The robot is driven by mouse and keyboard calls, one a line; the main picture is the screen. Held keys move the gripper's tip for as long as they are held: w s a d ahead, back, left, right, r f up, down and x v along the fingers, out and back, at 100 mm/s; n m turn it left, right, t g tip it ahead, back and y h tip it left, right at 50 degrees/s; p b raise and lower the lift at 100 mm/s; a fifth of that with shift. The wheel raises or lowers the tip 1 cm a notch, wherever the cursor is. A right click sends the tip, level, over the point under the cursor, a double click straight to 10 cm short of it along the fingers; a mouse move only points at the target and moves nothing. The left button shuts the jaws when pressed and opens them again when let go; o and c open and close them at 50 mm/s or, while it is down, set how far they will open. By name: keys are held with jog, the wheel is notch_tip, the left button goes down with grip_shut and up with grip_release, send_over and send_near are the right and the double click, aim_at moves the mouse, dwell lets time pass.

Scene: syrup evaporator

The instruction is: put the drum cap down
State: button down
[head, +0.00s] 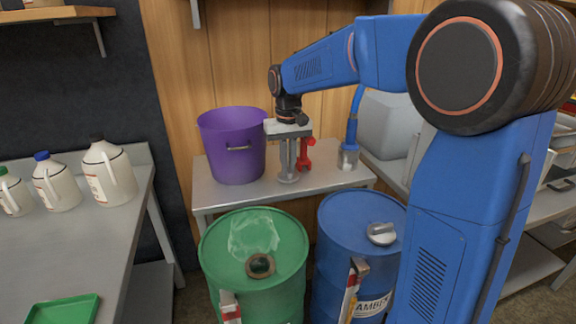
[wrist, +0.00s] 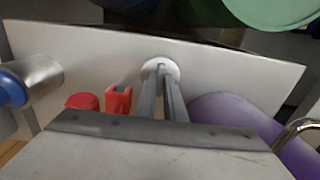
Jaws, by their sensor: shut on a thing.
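My gripper (head: 288,174) points straight down over the metal side table (head: 222,195) behind the drums. Its fingers are shut on the drum cap (wrist: 160,66), a pale round disc at the fingertips in the wrist view. In the head view the cap (head: 289,180) shows as a small grey disc at or just above the tabletop; I cannot tell if it touches. The fingers hide part of it. The green drum (head: 225,250) in front has a dark round opening (head: 260,266) on its lid.
A purple bucket (head: 230,150) stands close left of my gripper, and a red tool (head: 305,157) close right. A metal cup with a blue hose (head: 348,158) stands further right. The blue drum (head: 345,215) bears a silver fitting (head: 382,234). The table's front strip is clear.

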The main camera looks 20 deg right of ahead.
jog(key=c, duration=1.8)
grip_release()
jog(key=shift+f, duration=0.1)
jog(key=shift+c, duration=0.2)
notch_tip(320, 180, up, 12)
